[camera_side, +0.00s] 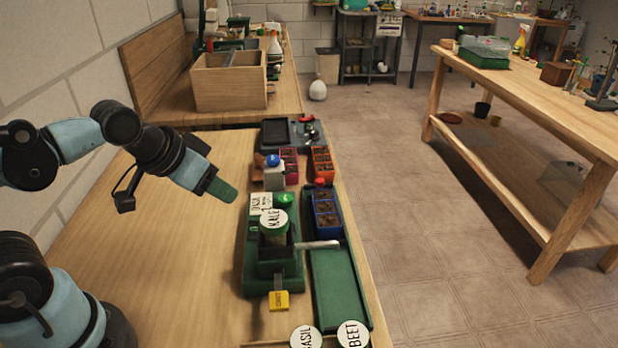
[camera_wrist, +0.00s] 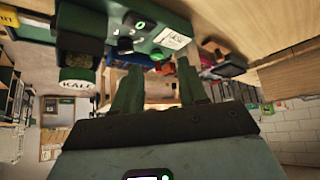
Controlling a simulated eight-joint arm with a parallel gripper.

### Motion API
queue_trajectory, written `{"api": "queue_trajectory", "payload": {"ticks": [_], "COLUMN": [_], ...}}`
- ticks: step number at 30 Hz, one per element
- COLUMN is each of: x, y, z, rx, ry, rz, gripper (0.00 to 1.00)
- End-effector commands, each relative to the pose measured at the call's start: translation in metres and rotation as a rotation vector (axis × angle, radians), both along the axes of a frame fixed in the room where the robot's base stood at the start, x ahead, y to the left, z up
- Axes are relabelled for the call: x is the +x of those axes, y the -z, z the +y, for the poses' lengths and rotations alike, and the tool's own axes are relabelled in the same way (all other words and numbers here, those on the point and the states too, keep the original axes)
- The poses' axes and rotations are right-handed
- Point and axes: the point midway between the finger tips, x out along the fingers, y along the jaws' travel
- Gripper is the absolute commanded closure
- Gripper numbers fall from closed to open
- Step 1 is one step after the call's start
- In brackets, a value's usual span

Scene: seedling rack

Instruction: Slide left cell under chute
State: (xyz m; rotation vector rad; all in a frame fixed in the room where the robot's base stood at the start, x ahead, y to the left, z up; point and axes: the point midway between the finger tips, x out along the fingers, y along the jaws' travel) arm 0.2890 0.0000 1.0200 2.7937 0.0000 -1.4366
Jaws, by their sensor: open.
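My gripper (camera_side: 222,190) is over the bench, left of the green seeding station, with green fingers apart and empty. Both fingers show in the wrist view (camera_wrist: 158,85). The green station (camera_side: 273,288) carries a jar labelled KALE (camera_side: 273,218), a metal lever (camera_side: 318,245) and a yellow tag (camera_side: 279,301). A blue tray (camera_side: 327,234) of soil-filled cells sits at the far end of the green rail (camera_side: 338,288), right of the jar. The chute's outlet cannot be made out. In the wrist view the KALE jar (camera_wrist: 77,75) hangs inverted beside the station (camera_wrist: 150,22).
A red cell tray (camera_side: 290,180) and an orange one (camera_side: 322,150) stand beyond the station, near a blue-capped bottle (camera_side: 273,172). Lids marked BASIL (camera_side: 306,338) and BEET (camera_side: 353,335) are at the near edge. The bench (camera_side: 170,260) left of the station is clear.

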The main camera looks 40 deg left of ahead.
Motion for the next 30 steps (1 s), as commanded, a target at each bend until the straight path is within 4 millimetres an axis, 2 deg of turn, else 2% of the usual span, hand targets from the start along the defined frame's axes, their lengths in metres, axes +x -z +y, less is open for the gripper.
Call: {"api": "queue_trajectory", "payload": {"ticks": [5, 6, 8, 13, 21, 30], "x": [0.0, 0.0, 0.001, 0.017, 0.074, 0.142], "y": [0.0, 0.0, -0.001, -0.019, -0.06, -0.079], "z": [0.0, 0.0, 0.0, -0.001, -0.006, -0.014], "rx": [0.0, 0.0, -0.001, -0.01, -0.04, -0.06], "ry": [0.0, 0.0, -0.001, -0.015, -0.067, -0.135], "rz": [0.0, 0.0, 0.003, 0.041, 0.167, 0.309], "gripper": [0.57, 0.52, 0.52, 0.52, 0.52, 0.52]}}
